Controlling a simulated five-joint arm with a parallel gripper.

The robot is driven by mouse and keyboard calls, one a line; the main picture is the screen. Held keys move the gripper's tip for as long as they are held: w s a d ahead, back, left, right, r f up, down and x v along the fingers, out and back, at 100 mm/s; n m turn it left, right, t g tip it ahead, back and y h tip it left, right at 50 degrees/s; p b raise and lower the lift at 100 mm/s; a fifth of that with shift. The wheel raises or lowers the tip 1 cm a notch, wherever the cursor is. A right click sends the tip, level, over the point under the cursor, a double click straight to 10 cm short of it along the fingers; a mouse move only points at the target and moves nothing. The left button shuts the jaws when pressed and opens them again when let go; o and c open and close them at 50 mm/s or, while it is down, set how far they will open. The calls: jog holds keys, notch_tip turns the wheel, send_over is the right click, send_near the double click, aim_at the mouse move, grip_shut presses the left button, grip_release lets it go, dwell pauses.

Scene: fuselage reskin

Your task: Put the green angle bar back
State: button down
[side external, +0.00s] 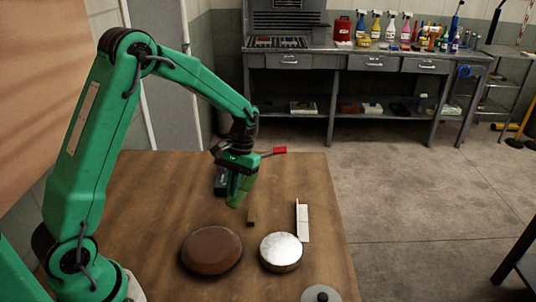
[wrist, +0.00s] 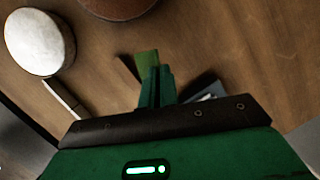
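The green angle bar (wrist: 147,61) shows as a lighter green piece at the fingertips in the wrist view. My gripper (wrist: 158,72) has its two fingers close together and appears shut on the bar. In the side view my gripper (side external: 240,190) points down above the table, with the lighter green piece at its lower end. The fingers hide part of the bar, so its full shape does not show. A small brown block (side external: 251,215) is on the table just right of and below the fingertips in the side view.
On the wooden table (side external: 160,195) are a brown round disc (side external: 212,250), a silver round tin (side external: 281,252), a pale angle piece (side external: 302,221), a grey disc (side external: 321,293) and a dark object (side external: 221,181). A red-ended piece (side external: 279,150) shows beside my gripper.

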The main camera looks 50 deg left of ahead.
aim_at(234, 199)
jog(key=shift+f, duration=1.9)
jog(key=shift+f, duration=0.5)
jog(key=c, duration=1.6)
grip_release()
jog(key=shift+v, duration=3.9)
